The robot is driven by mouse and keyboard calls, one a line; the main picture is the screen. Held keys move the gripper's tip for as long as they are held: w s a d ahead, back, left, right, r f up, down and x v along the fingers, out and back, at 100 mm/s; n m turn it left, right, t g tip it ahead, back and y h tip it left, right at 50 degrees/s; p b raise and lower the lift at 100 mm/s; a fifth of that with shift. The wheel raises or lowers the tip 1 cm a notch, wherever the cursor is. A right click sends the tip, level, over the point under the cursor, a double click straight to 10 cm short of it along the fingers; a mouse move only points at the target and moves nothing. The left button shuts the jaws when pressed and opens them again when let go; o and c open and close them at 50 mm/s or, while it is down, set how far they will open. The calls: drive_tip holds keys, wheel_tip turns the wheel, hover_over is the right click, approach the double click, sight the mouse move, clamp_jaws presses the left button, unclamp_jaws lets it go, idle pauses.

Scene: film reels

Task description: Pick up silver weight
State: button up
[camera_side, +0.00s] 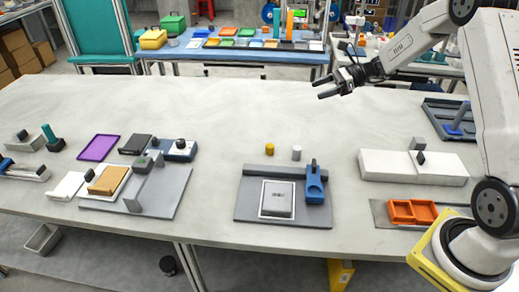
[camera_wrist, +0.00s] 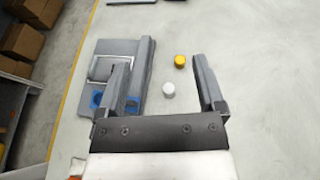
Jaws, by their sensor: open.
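The silver weight (camera_side: 296,153) is a small pale cylinder standing on the table, right of a yellow weight (camera_side: 269,149). In the wrist view the silver weight (camera_wrist: 168,89) appears between my open fingers, nearer to me than the yellow weight (camera_wrist: 180,61). My gripper (camera_side: 326,86) is open and empty, high above the table and farther back than the silver weight in the side view. Its two fingers also show in the wrist view (camera_wrist: 163,92), apart from both weights.
A grey board (camera_side: 240,209) with a framed plate (camera_side: 277,199) and a blue fixture (camera_side: 315,184) lies in front of the weights. A white block (camera_side: 413,168) and an orange tray (camera_side: 411,211) stand to the right. The table behind the weights is clear.

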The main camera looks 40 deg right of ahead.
approach(291, 159)
drive_tip(key=a+r, duration=0.1)
drive_tip(key=w+r, duration=0.1)
drive_tip(key=shift+w+a+r, duration=0.15)
drive_tip(key=shift+a+r, duration=0.1)
drive_tip(key=shift+a, duration=0.15)
drive_tip(key=shift+a, duration=0.1)
drive_tip(key=shift+x, duration=1.3)
drive_tip(key=shift+f, duration=0.1)
drive_tip(key=shift+x, duration=2.5)
drive_tip(key=shift+f, duration=0.15)
clamp_jaws()
